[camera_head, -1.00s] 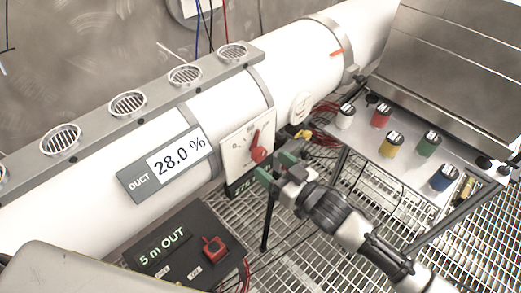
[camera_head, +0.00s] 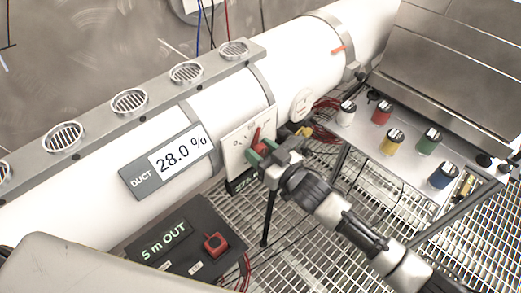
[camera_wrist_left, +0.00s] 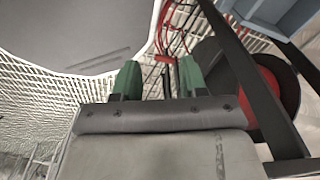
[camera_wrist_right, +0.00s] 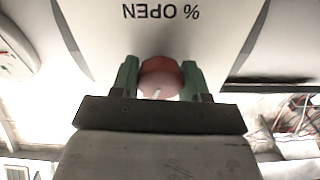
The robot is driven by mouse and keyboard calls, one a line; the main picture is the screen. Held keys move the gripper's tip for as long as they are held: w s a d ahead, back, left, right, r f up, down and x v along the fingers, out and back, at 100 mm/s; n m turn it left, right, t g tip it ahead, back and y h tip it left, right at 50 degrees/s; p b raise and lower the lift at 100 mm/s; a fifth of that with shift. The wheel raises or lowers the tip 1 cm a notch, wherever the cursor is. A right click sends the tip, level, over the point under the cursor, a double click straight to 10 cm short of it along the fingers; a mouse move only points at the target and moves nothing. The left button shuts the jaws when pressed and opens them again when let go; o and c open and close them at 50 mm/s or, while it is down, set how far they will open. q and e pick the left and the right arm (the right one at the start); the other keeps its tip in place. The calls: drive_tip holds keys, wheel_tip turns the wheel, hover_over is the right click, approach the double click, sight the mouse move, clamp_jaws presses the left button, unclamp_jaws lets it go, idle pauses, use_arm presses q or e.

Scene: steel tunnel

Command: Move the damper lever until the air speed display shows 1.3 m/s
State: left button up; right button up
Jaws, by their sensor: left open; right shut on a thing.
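The red damper lever (camera_head: 257,136) stands on a white dial plate (camera_head: 236,146) on the side of the duct. My right gripper (camera_head: 262,155) is at the lever's lower end. In the right wrist view its green fingers (camera_wrist_right: 159,80) are shut on the lever's round red knob (camera_wrist_right: 159,70), below the upside-down "% OPEN" lettering. A display (camera_head: 168,163) marked DUCT reads 28.0 %. I see no air speed figure in m/s. My left gripper (camera_wrist_left: 158,80) is open and empty in the left wrist view.
A white duct (camera_head: 300,60) with a grey rail of round vents (camera_head: 128,101) runs along the wall. A red switch (camera_head: 214,243) sits on the dark box. A bench (camera_head: 400,165) with several coloured jars stands right, over grating.

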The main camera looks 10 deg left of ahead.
drive_tip(key=shift+n, duration=0.8)
drive_tip(key=o, duration=0.9)
drive_tip(key=b+v, duration=0.2)
drive_tip(key=v, duration=0.9)
drive_tip(key=shift+a+f, duration=0.1)
